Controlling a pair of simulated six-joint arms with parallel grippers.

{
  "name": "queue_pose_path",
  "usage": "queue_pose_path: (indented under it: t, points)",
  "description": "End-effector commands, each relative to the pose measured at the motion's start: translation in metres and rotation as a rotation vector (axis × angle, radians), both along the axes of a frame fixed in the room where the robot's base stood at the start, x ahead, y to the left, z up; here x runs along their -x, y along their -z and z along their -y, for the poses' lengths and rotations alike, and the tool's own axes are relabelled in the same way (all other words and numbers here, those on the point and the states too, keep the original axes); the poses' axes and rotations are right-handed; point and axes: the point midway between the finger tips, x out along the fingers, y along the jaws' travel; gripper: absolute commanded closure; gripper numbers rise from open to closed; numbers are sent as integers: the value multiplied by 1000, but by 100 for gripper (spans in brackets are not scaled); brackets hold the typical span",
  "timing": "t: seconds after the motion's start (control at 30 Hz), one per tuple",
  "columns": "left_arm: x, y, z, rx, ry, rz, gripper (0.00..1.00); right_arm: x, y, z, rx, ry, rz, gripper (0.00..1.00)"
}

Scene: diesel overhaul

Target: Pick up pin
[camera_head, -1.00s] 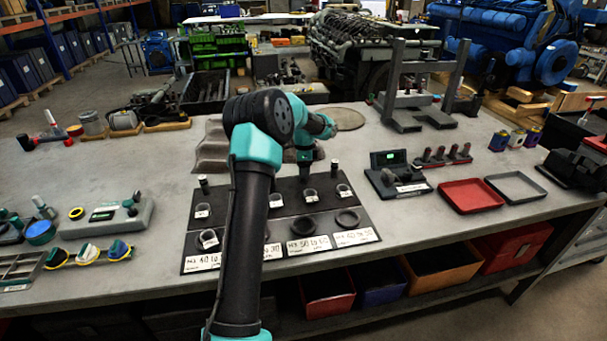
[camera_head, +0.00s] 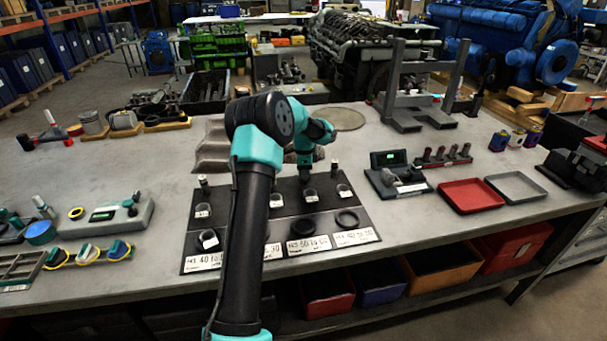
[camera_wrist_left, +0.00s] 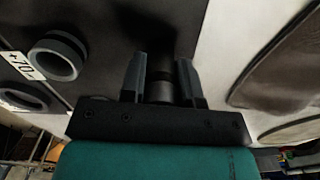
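In the head view my left gripper (camera_head: 304,178) points down over the back row of the black board (camera_head: 290,211). In the left wrist view its two fingers (camera_wrist_left: 161,80) stand on either side of a dark grey round pin (camera_wrist_left: 160,91). I cannot tell whether they touch it. Other upright pins stand on the board's back edge, one at the left (camera_head: 204,184) and one at the right (camera_head: 334,168). The gripper hides most of the pin between its fingers in the head view. My right gripper is in neither view.
Grey rings, one a ring (camera_wrist_left: 57,56) near the fingers, sit on the board beside white labels. A small device with a green display (camera_head: 388,160), a red tray (camera_head: 471,196) and a grey tray (camera_head: 516,187) lie to the right. A tall grey frame (camera_head: 420,85) stands behind.

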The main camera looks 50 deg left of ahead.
Motion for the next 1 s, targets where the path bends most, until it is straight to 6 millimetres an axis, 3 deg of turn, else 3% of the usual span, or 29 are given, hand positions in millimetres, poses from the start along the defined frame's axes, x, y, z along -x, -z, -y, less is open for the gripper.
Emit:
queue_pose_path:
  t: [0.27, 0.67, 1.0]
  points:
    - [0, 0, 0, 0, 0, 0, 99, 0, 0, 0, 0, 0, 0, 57]
    - [0, -5, 0, -1, 0, 2, 100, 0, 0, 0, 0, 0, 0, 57]
    - [0, -38, 0, 1, -1, 2, 100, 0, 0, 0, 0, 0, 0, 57]
